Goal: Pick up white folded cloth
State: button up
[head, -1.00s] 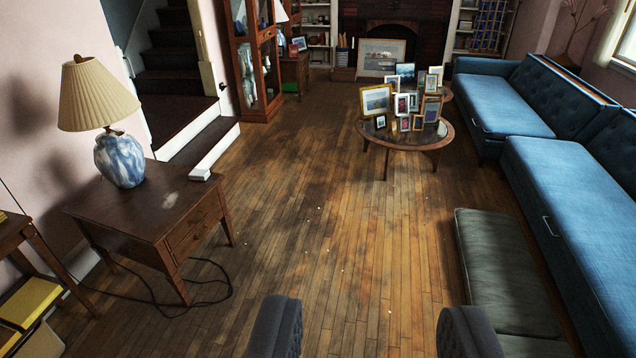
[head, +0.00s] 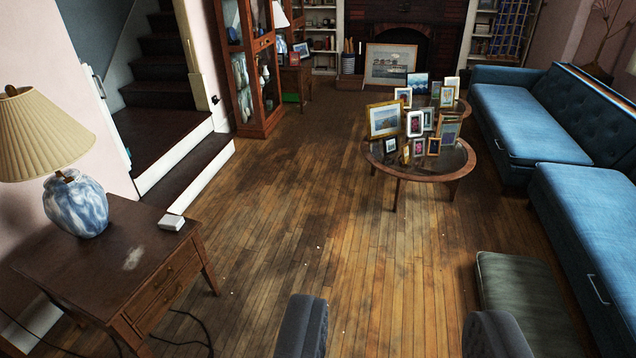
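A small white flat item (head: 172,222) lies at the far right corner of the brown side table (head: 60,262) on the left. It may be the white folded cloth, but it is too small to tell for sure. My gripper (head: 400,325) shows at the bottom edge as two dark grey fingers, wide apart. It is open, with only bare floor seen between the fingers. It is well to the right of the white item and apart from it.
A blue and white lamp (head: 76,205) stands on the side table. A round table (head: 425,170) with several picture frames stands ahead. Blue sofas (head: 570,200) and a grey cushioned bench (head: 525,300) line the right. The wood floor between is mostly clear, with small white specks.

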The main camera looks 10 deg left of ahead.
aim_at(168, 221)
jog(key=u, duration=0.1)
jog(key=i, duration=1.3)
jog(key=u, duration=0.35)
jog(key=i, duration=1.35)
jog(key=u, duration=0.5)
jog(key=i, duration=1.1)
jog(key=u, duration=0.25)
